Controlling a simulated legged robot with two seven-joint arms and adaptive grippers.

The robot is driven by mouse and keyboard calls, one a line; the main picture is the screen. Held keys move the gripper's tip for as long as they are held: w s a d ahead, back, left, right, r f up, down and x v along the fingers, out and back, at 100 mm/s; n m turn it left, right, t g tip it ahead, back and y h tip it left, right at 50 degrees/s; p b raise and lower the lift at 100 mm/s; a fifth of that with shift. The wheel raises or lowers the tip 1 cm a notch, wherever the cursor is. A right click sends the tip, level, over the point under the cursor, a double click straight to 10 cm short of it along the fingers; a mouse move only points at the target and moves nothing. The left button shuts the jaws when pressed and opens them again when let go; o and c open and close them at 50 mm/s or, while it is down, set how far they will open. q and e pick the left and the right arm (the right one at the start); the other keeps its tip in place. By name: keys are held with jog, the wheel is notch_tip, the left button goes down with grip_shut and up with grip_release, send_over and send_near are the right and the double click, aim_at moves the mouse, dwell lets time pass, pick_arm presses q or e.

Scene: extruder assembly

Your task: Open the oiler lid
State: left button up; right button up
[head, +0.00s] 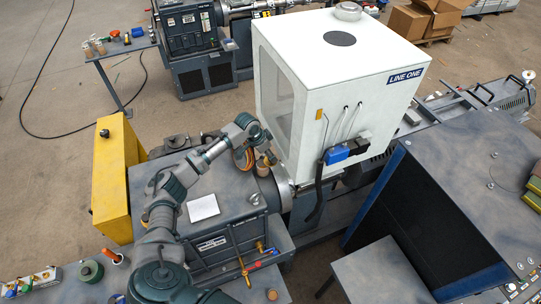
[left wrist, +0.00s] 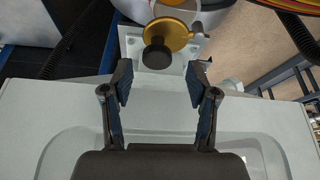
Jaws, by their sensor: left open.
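The oiler's round brass lid (left wrist: 166,35) with a black knob (left wrist: 157,54) shows at the top middle of the left wrist view, above a pale bracket. My left gripper (left wrist: 160,78) is open, with its two dark fingertips apart on either side below the knob and nothing between them. In the head view my left gripper (head: 268,157) is beside the white housing, near its lower left corner. The lid cannot be made out clearly there because the gripper is small and close to it. My right gripper is not in view.
The white LINE ONE housing (head: 345,60) stands close to the gripper. Orange cables (left wrist: 285,5) and a dark corrugated hose (left wrist: 300,38) run at the wrist view's upper right. A yellow cabinet (head: 118,175) stands left of the grey machine top, where a white sheet (head: 203,207) lies.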

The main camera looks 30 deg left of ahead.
pick_arm(q)
jog(key=v, duration=0.9)
jog(key=shift+a+r, duration=0.15)
jog(key=shift+a, duration=0.1)
